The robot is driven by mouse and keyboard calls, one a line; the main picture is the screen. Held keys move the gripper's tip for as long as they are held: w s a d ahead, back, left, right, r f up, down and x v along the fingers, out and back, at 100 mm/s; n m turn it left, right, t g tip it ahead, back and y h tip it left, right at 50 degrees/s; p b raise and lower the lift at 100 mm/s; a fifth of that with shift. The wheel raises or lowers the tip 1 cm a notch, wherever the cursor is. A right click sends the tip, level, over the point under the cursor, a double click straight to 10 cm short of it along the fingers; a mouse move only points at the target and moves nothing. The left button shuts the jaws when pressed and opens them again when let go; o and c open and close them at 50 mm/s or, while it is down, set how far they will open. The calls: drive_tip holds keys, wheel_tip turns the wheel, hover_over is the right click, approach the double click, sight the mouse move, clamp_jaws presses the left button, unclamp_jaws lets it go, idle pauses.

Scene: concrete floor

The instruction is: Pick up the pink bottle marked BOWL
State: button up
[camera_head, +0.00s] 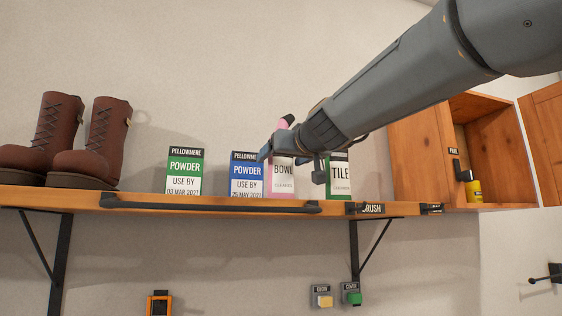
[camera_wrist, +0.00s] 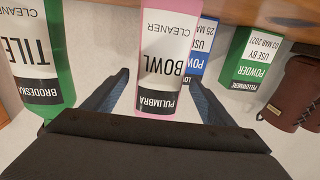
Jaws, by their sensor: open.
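The pink bottle marked BOWL (camera_head: 281,183) stands upright on the wooden shelf, between the blue powder box and the green TILE bottle. My arm hides part of its upper half in the head view. In the wrist view the picture is upside down, and the pink bottle (camera_wrist: 165,60) shows large in the middle. My gripper (camera_head: 294,155) is in front of the bottle. In the wrist view its two open fingers (camera_wrist: 160,95) lie on either side of the bottle's lower picture part. I cannot tell whether they touch it.
The green TILE bottle (camera_head: 341,181) stands close on the right, the blue powder box (camera_head: 246,172) close on the left. A green powder box (camera_head: 185,170) and brown boots (camera_head: 95,145) are farther left. A dark rail (camera_head: 210,206) runs along the shelf front. An open wooden cabinet (camera_head: 420,150) is right.

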drive_tip(key=shift+w+a, duration=0.2)
drive_tip(key=shift+w, duration=0.5)
drive_tip(key=shift+c, duration=0.3)
drive_tip(key=shift+r, duration=0.1)
drive_tip(key=c, duration=1.6)
drive_tip(key=shift+c, duration=0.2)
